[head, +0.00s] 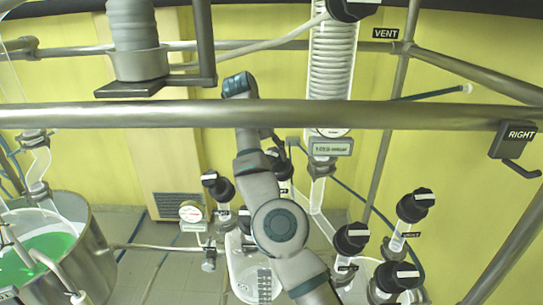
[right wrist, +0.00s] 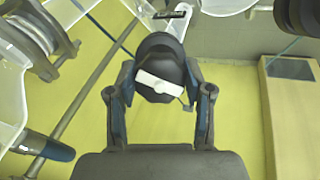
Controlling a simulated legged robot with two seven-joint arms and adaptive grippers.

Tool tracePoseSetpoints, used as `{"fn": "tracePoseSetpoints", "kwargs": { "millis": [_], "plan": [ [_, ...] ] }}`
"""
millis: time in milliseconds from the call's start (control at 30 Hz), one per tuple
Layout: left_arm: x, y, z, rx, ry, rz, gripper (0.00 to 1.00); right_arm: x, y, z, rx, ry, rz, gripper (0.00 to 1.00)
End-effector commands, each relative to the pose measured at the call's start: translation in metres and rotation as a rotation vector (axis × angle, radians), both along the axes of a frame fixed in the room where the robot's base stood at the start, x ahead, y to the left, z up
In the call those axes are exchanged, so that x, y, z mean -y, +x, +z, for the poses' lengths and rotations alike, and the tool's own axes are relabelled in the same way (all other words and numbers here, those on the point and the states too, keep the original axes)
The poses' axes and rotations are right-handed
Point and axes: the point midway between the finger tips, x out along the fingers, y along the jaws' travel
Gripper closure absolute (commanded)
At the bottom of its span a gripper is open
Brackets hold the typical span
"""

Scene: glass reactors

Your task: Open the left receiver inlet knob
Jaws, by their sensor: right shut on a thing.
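My right arm reaches up through the middle of the head view, and its gripper (head: 276,152) is partly hidden by the arm. In the right wrist view, my right gripper (right wrist: 160,78) has its two fingers on either side of a black round knob (right wrist: 158,86) with a white bar, and is shut on it. The bar lies nearly crosswise between the fingers, slightly tilted. The knob's label cannot be read. The left receiver (head: 243,283) is a glass vessel below, partly covered by my arm. My left gripper is not in view.
Another black knob (head: 216,187) stands left of my arm, near a round gauge (head: 191,213). Several more knobs, one of them here (head: 415,205), stand at the right. A metal rail (head: 400,115) crosses in front. A steel pot with green liquid (head: 95,265) is at the left.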

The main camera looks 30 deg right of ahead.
Motion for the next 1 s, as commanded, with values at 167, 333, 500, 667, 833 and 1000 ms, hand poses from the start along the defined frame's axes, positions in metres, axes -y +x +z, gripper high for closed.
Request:
{"fn": "tracePoseSetpoints", "kwargs": {
  "millis": [167, 333, 500, 667, 833, 1000],
  "plan": [
    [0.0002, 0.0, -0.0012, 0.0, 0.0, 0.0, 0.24, 0.0003, 0.0007, 0.0027, -0.014, -0.013, 0.042, 0.84],
    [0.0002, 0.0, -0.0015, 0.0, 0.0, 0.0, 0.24, 0.0005, 0.0007, 0.0026, -0.023, -0.014, 0.054, 0.84],
    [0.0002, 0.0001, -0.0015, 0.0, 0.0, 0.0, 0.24, 0.0005, 0.0007, 0.0024, -0.024, -0.015, 0.055, 0.84],
    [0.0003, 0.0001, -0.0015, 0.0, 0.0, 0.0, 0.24, 0.0004, 0.0007, 0.0023, -0.025, -0.014, 0.054, 0.84],
    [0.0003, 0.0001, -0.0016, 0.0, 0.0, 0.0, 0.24, 0.0002, 0.0004, 0.0016, -0.027, -0.012, 0.053, 0.24],
    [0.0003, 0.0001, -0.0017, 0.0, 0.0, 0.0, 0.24, 0.0001, 0.0001, 0.001, -0.029, -0.011, 0.053, 0.24]
  ]
}}
